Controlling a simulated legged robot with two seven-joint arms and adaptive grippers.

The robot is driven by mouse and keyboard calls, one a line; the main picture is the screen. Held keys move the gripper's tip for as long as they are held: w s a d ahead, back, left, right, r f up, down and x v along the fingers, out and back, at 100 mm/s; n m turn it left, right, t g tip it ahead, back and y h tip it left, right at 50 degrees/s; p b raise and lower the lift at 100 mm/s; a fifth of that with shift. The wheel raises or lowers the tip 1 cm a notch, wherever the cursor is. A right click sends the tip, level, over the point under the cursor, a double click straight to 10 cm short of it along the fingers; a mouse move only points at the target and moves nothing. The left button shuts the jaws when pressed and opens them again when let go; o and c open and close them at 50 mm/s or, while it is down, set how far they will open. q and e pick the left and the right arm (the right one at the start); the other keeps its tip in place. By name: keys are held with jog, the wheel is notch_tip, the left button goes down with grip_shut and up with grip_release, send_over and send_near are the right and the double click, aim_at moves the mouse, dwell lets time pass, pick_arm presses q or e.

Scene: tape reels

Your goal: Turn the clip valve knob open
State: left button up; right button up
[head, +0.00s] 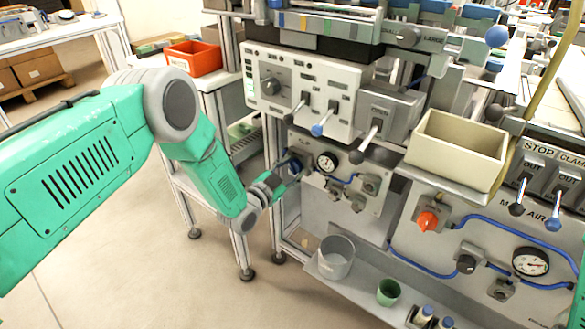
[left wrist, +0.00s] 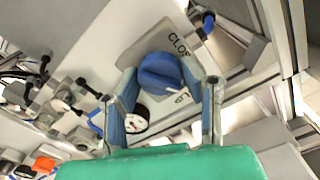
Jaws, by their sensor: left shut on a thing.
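The clip valve knob (left wrist: 163,76) is a blue round knob on a light plate marked with lettering that begins "CLOS" in the left wrist view. In the head view the knob (head: 291,166) is a small blue shape at the left of the gauge panel, partly hidden by my gripper. My left gripper (head: 286,176) reaches the panel from the left. In the left wrist view its two fingers (left wrist: 165,88) stand on either side of the knob, shut on it. My right gripper is not in view.
A pressure gauge (head: 326,161) sits just right of the knob. Levers with dark and blue tips (head: 318,129) jut out above. A beige bin (head: 456,150) stands to the right. A grey cylinder (head: 336,257) and a green cup (head: 388,292) are on the lower shelf.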

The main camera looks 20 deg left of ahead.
pick_arm(q)
jog(key=m, duration=0.5)
jog(key=shift+f+m, duration=0.15)
jog(key=shift+m, duration=0.15)
jog(key=shift+s, duration=0.1)
dwell(0.4)
jog(key=o, duration=1.1)
jog(key=shift+o, duration=0.2)
jog(key=v, duration=1.1)
jog(key=shift+s, duration=0.4)
jog(key=shift+a, duration=0.1)
